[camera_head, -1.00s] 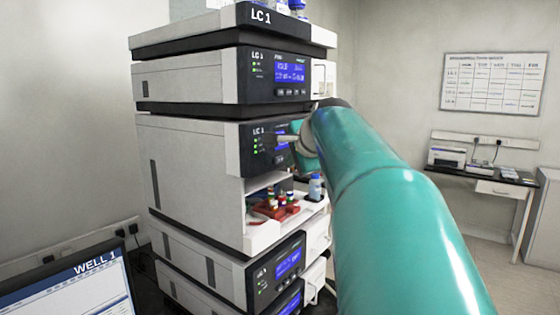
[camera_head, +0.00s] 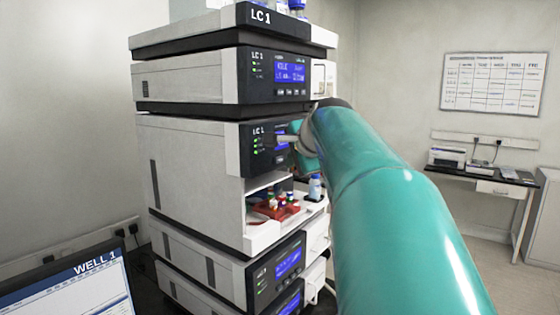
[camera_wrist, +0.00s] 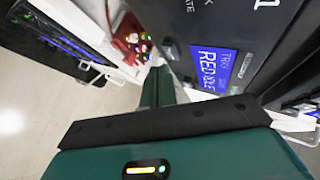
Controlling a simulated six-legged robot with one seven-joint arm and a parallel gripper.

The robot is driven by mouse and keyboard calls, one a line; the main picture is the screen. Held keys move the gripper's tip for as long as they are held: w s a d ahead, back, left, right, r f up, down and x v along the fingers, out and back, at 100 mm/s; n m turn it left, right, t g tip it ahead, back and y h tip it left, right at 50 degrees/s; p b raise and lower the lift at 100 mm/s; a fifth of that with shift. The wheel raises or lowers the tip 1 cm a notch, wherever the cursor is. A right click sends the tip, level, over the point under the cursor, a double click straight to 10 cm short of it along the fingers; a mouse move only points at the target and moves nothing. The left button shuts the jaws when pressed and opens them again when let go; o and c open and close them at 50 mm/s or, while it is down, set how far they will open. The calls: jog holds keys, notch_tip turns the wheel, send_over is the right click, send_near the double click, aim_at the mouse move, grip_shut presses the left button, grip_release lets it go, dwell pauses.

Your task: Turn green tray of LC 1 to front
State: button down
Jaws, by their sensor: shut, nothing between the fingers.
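The LC 1 stack (camera_head: 195,165) stands left of centre in the head view. Its middle module has a dark panel (camera_head: 257,145) with a blue display, partly hidden by my arm. No green tray is visible. My gripper (camera_wrist: 160,72) is shut and empty, its tip close to a panel button (camera_wrist: 169,51). I cannot tell whether it touches.
A small bottle (camera_head: 315,187) stands beside the bay. A monitor (camera_head: 75,285) is at lower left. A desk (camera_head: 485,178) with equipment stands at the far right, below a wall chart (camera_head: 494,84). Open floor lies between the stack and the desk.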

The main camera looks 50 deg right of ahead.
jog(key=shift+w, duration=0.1)
jog(key=shift+w, duration=0.3)
jog(key=shift+w+a, duration=0.1)
jog(key=shift+w, duration=0.3)
dwell(0.7)
jog(key=shift+s, duration=0.8)
jog(key=shift+s+d, duration=0.15)
jog(key=shift+s, duration=1.1)
jog(key=shift+s+d, duration=0.15)
jog(key=shift+s, duration=1.1)
dwell(3.2)
